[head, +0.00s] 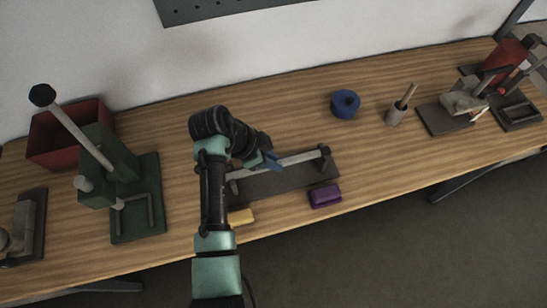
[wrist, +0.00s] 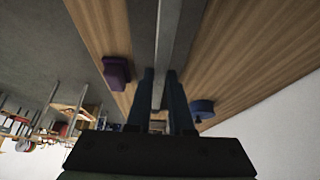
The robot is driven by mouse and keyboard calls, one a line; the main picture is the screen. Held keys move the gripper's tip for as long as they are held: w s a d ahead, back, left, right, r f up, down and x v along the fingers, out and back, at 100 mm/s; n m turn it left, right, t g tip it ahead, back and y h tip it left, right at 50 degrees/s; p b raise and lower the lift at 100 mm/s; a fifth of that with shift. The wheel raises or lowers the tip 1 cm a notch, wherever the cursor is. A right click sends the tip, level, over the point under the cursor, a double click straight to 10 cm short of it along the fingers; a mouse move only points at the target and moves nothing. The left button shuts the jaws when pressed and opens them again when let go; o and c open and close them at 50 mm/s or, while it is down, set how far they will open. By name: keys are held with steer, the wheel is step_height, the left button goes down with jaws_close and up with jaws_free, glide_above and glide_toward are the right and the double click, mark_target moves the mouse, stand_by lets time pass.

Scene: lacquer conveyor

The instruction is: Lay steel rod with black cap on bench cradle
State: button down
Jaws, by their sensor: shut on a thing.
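The steel rod (head: 297,159) lies lengthwise above the bench cradle, a dark flat base (head: 285,182) with short uprights at its ends. A dark piece, apparently the black cap (head: 324,150), shows at the rod's right end by the right upright. My gripper (head: 271,160) has its blue fingers shut on the rod, left of its middle. In the wrist view the rod (wrist: 166,40) runs between the fingertips (wrist: 160,72), with the grey base behind it. The rod is level with the uprights; I cannot tell whether it touches them.
A purple block (head: 325,196) and a yellow block (head: 241,217) lie at the cradle's front. A blue round pot (head: 345,104) and a grey cup with a stick (head: 396,115) stand behind right. A green press (head: 110,160) and red bin (head: 62,143) stand left.

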steer(key=c, duration=0.7)
jaws_free()
steer(key=b+v, duration=0.1)
steer(key=v, duration=1.2)
steer(key=shift+b, duration=0.4)
